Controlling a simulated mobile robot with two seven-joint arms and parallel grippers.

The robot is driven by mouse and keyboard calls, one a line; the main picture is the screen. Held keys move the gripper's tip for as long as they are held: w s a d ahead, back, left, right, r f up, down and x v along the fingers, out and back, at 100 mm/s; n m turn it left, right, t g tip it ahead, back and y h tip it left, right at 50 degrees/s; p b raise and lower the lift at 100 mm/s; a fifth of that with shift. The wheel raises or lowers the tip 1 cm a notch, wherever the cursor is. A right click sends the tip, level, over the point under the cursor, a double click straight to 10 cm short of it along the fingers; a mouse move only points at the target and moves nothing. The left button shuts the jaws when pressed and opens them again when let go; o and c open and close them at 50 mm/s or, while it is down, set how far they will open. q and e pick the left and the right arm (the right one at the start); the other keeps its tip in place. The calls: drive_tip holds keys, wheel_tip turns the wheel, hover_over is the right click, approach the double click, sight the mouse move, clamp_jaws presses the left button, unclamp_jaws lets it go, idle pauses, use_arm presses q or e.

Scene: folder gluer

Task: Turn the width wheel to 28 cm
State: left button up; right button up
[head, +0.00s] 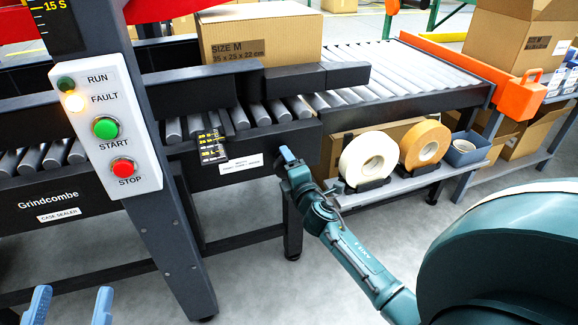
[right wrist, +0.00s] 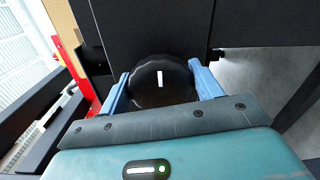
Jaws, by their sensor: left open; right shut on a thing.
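The width wheel (right wrist: 160,84) is a dark round knob with a white mark. In the right wrist view it sits between the two blue fingers of my right gripper (right wrist: 162,88), which is shut on it. The mark stands nearly upright there. In the head view my right gripper (head: 287,156) is at the front side of the conveyor frame, and the wheel is hidden. A black scale (head: 212,147) with yellow markings hangs on the rail left of it; its numbers are too small to read. My left gripper (head: 70,306) is open and empty at the bottom left.
A cardboard box (head: 259,38) marked SIZE M, 35 x 25 x 22 cm, stands on the rollers. The control panel (head: 110,125) shows a lit FAULT lamp (head: 74,102).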

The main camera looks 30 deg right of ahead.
drive_tip(key=shift+f, duration=0.1)
idle(0.4)
drive_tip(key=o, duration=1)
use_arm(q)
drive_tip(key=shift+s+f+n+g+y+p, duration=0.25)
drive_tip(key=shift+f+n+g+y+p, duration=0.15)
drive_tip(key=shift+f+p, duration=0.45)
use_arm(e)
drive_tip(key=v, duration=1.3)
drive_tip(key=shift+s, duration=0.15)
use_arm(q)
drive_tip(key=shift+r, duration=0.2)
